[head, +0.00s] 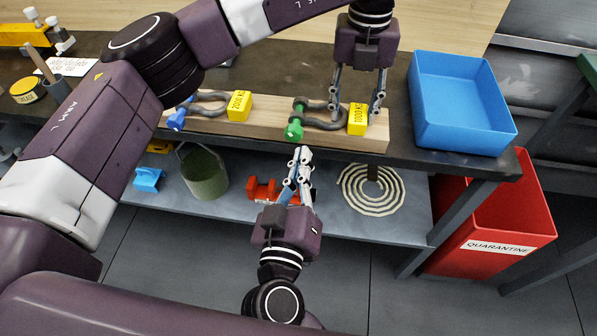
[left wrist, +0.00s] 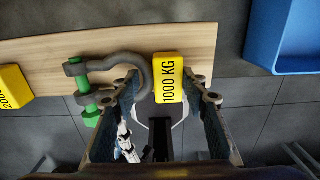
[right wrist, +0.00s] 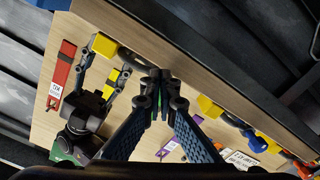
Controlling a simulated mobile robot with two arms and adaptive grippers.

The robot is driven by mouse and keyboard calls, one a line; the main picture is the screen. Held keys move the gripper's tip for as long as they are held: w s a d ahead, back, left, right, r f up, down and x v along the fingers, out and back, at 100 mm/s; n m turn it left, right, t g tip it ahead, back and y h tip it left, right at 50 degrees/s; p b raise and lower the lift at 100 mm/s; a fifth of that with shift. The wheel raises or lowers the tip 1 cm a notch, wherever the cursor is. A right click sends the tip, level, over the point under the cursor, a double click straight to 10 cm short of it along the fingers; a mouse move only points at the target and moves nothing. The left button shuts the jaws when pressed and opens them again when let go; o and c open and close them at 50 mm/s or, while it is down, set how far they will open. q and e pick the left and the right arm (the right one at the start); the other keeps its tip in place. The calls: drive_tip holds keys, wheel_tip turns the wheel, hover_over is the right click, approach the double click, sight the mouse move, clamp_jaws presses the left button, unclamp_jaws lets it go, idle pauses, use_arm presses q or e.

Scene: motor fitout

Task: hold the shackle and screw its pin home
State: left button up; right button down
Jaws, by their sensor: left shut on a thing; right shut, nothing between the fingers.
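The grey shackle (head: 331,124) lies on the wooden board with its green pin (head: 294,131) across its open end, toward the left. A yellow 1000 KG block (head: 357,118) is at its bow end. My left gripper (head: 356,108) points down from above, its fingers on either side of the bow end and the yellow block; both also show in the left wrist view, the shackle (left wrist: 128,62) and the block (left wrist: 168,80). My right gripper (head: 302,153) is shut and empty, tips just below the green pin head. Whether they touch it cannot be told.
A second shackle (head: 208,96) with a blue pin and a yellow 2000 KG block (head: 239,106) lies to the left on the board. A blue bin (head: 462,140) stands right. The lower shelf holds a green bucket (head: 204,172) and coiled rope (head: 371,190). A red quarantine bin (head: 490,235) stands lower right.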

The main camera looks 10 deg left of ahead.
drive_tip(key=shift+w, duration=0.85)
drive_tip(key=shift+a+r, duration=0.2)
drive_tip(key=shift+a, duration=0.05)
drive_tip(key=shift+a+f, duration=0.2)
drive_tip(key=shift+a, duration=0.15)
drive_tip(key=shift+a+f, duration=0.15)
drive_tip(key=shift+a, duration=0.15)
drive_tip(key=shift+a, duration=0.15)
idle(0.4)
drive_tip(key=shift+f, duration=0.1)
drive_tip(key=s, duration=0.6)
drive_tip(key=shift+d+f, duration=0.2)
drive_tip(key=shift+f, duration=0.2)
